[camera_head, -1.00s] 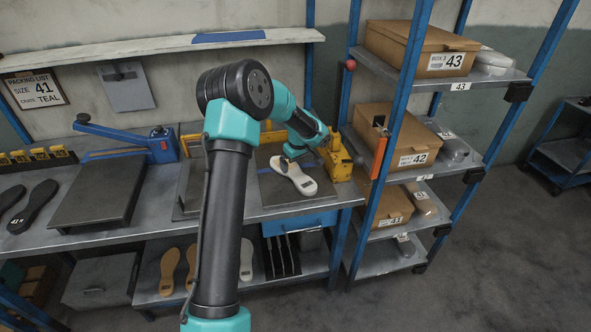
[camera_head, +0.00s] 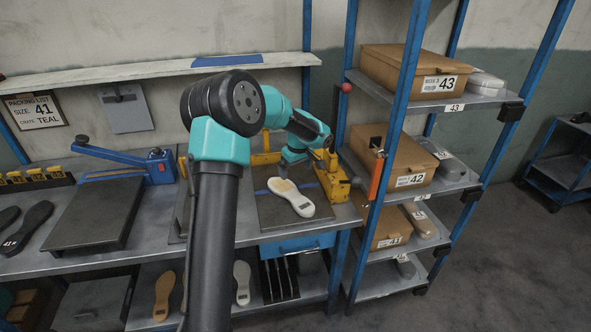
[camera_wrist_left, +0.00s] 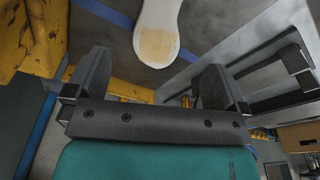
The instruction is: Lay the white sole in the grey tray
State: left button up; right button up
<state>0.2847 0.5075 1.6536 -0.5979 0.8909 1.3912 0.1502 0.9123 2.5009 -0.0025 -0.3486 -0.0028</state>
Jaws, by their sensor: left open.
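The white sole (camera_head: 293,198) has a tan patch at its far end and lies flat on a flat dark grey panel (camera_head: 275,213) with blue tape lines, at the right of the bench. I cannot tell if this panel is the grey tray. My left gripper (camera_head: 287,168) is above the sole's far end, apart from it; its fingers are hard to make out in the head view. In the left wrist view the gripper (camera_wrist_left: 153,65) is open, with nothing between its fingers, and the sole's tan end (camera_wrist_left: 158,40) shows beyond them. My right gripper is not in view.
A yellow fixture (camera_head: 330,177) stands close behind and right of the panel. A blue rack (camera_head: 402,110) with boxes rises at the right. A raised dark plate (camera_head: 92,215), a blue lever tool (camera_head: 130,160) and dark soles (camera_head: 27,228) are left on the bench (camera_head: 155,248).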

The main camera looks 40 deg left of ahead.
pick_arm(q)
jog(key=shift+m, duration=0.3)
jog(key=a+r+m, duration=0.1)
jog(key=m, duration=1.1)
jog(key=a+r+m+h, duration=0.1)
jog(key=r+m, duration=0.1)
jog(key=m, duration=0.9)
jog(key=a+r+m, duration=0.1)
jog(key=r+m, duration=0.1)
jog(key=m, duration=1)
jog(key=shift+w+m+h, duration=0.3)
jog(key=shift+w, duration=0.05)
send_over(291, 193)
notch_tip(291, 193, down, 12)
jog(key=shift+w+f, duration=0.1)
